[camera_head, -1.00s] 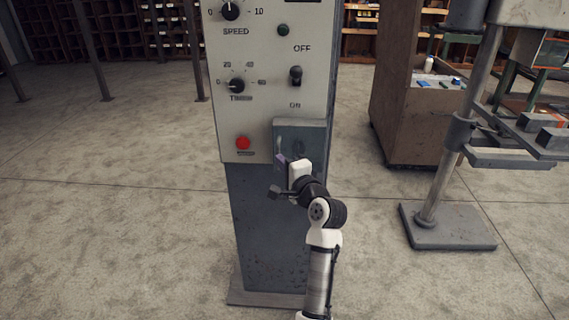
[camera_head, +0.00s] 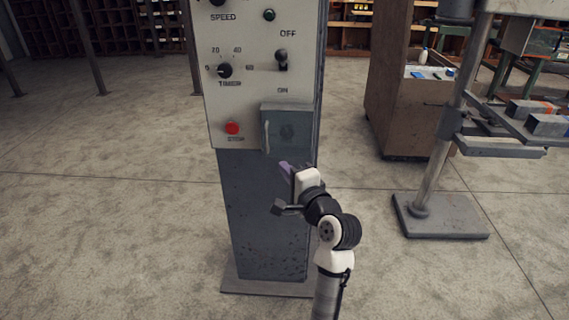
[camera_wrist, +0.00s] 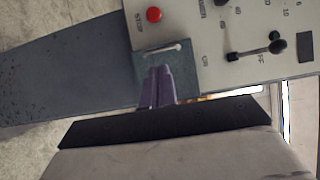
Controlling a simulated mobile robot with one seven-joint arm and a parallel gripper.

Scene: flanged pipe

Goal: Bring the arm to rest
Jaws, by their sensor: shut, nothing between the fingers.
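My gripper (camera_head: 285,168) is shut and empty, with its purple fingers held together. In the head view it stands in front of the control pedestal's dark lower column (camera_head: 262,215), just below the grey box (camera_head: 286,131) on the panel. I cannot tell the exact gap to the pedestal. In the wrist view the gripper's fingers (camera_wrist: 157,84) point toward the grey box (camera_wrist: 160,62) with its light handle. My arm is bent, coming up from the bottom of the head view.
The panel carries a red stop button (camera_head: 232,128), a timer knob (camera_head: 225,70) and an on/off switch (camera_head: 282,58). A brown cabinet (camera_head: 395,105) and a machine stand (camera_head: 440,215) are on the right. The floor left of the pedestal is clear.

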